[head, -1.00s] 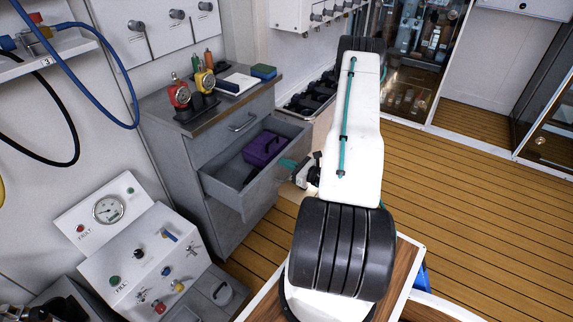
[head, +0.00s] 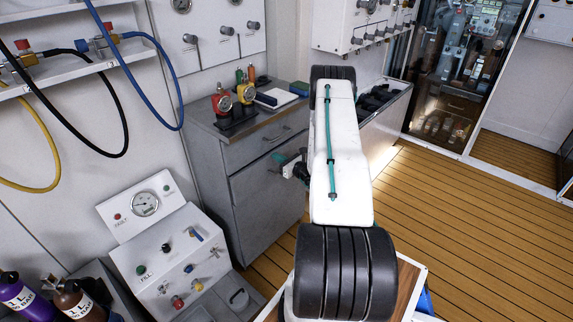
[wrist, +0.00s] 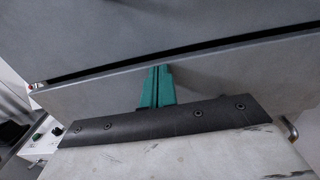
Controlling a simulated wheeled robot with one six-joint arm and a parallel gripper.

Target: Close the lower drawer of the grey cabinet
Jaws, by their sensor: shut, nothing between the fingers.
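The grey cabinet (head: 228,140) stands left of centre in the head view. The front of its lower drawer (head: 262,200) looks nearly flush with the cabinet there; my arm hides part of it. In the wrist view the drawer front (wrist: 95,95) fills the middle, with a narrow dark gap along its upper edge. My gripper (head: 279,157) is at the upper part of this front. Its teal fingers (wrist: 158,68) are shut, empty, and at the front near the gap; whether they touch is unclear.
Red and yellow gauges (head: 222,103), a book (head: 276,98) and small bottles stand on the cabinet top. A fill panel (head: 170,255) stands in front of the cabinet at left. Wooden floor (head: 440,200) is clear at right.

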